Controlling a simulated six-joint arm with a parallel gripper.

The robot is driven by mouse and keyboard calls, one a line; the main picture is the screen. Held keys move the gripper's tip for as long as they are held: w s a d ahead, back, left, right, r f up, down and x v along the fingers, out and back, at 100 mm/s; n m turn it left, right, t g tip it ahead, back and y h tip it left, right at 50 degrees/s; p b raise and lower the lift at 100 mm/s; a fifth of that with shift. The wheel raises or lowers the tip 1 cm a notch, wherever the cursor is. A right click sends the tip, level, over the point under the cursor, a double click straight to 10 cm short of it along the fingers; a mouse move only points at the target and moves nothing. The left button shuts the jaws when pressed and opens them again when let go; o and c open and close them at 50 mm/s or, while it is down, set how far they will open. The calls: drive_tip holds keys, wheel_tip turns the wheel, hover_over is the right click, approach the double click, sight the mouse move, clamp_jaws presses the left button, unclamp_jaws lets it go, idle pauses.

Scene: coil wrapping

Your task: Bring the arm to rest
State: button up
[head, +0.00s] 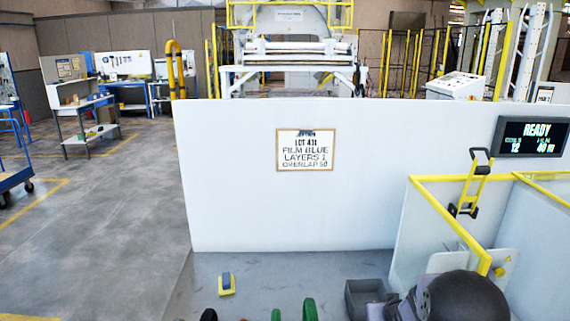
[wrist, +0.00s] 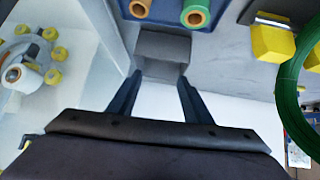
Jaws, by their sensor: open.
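My gripper (wrist: 160,78) shows in the wrist view with its two dark fingers spread apart and nothing between them. Beyond the fingertips is an open grey box (wrist: 163,47), apparently on the grey surface; I cannot tell the exact gap. The box also shows at the bottom of the head view (head: 366,292), left of my dark arm joint. The gripper itself cannot be made out in the head view.
A green coil (wrist: 290,100) stands at right near yellow blocks (wrist: 272,42). A white panel (head: 240,200) and a yellow-edged enclosure (head: 440,215) bound the workspace. A display (head: 533,137) reads READY.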

drive_tip(key=s+a+r+g, duration=0.1)
drive_tip(key=s+a+g, duration=0.2)
drive_tip(key=s, duration=0.8)
drive_tip(key=s+a+g, duration=0.3)
drive_tip(key=s+a, duration=0.3)
drive_tip(key=s, duration=0.5)
drive_tip(key=s+a+r+g+y, duration=0.1)
drive_tip(key=s+a+g, duration=0.2)
drive_tip(key=s, duration=0.8)
drive_tip(key=shift+s+a+r, duration=0.2)
drive_tip(key=shift+a+r, duration=0.1)
drive_tip(key=shift+a, duration=0.7)
